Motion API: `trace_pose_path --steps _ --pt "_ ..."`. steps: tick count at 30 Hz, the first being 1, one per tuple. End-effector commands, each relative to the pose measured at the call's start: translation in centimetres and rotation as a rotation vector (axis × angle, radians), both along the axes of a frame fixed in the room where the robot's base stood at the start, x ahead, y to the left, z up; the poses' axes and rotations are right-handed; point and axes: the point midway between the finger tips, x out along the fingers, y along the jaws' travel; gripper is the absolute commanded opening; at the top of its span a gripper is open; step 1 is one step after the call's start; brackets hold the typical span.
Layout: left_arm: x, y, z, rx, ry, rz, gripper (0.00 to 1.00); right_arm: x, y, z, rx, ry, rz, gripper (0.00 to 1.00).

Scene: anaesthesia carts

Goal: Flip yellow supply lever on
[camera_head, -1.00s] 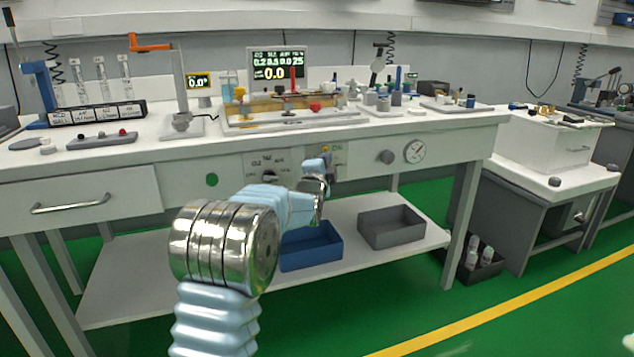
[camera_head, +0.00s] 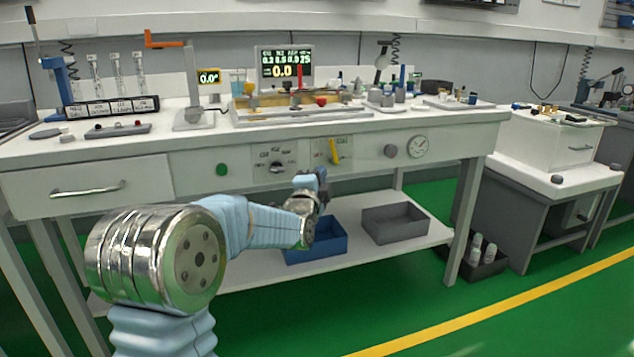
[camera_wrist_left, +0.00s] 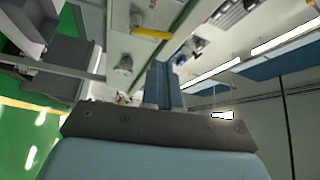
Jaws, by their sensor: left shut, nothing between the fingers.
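The yellow lever (camera_head: 334,151) sits on a small panel on the front of the bench and shows uncovered. It stands near upright, its top leaning slightly left. The lever also shows as a yellow bar in the left wrist view (camera_wrist_left: 152,33). My left gripper (camera_head: 322,176) is just below and in front of the lever panel, apart from the lever. Its fingers (camera_wrist_left: 162,80) are shut and empty. My right gripper is not in view.
A selector knob (camera_head: 277,167) and a green button (camera_head: 222,169) are left of the lever. A grey knob (camera_head: 391,151) and a round gauge (camera_head: 418,147) are to its right. A blue bin (camera_head: 318,247) and a grey bin (camera_head: 394,222) stand on the lower shelf.

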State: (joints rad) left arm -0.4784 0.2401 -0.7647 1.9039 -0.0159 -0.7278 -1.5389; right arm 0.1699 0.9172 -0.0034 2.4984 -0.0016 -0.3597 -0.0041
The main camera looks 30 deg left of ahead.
Motion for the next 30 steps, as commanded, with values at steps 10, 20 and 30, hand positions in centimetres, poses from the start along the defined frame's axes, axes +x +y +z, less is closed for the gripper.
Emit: trace_pose_path --steps 10,20,30 --pt "-2.0 -0.6 -0.3 0.001 0.000 -0.001 0.00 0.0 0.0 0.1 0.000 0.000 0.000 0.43" --pt "-1.9 -0.6 -0.3 0.001 0.000 0.000 0.00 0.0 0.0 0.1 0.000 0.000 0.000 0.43" --pt "-0.8 -4.2 -7.8 -0.177 0.145 -0.068 0.00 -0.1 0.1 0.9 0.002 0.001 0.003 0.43"
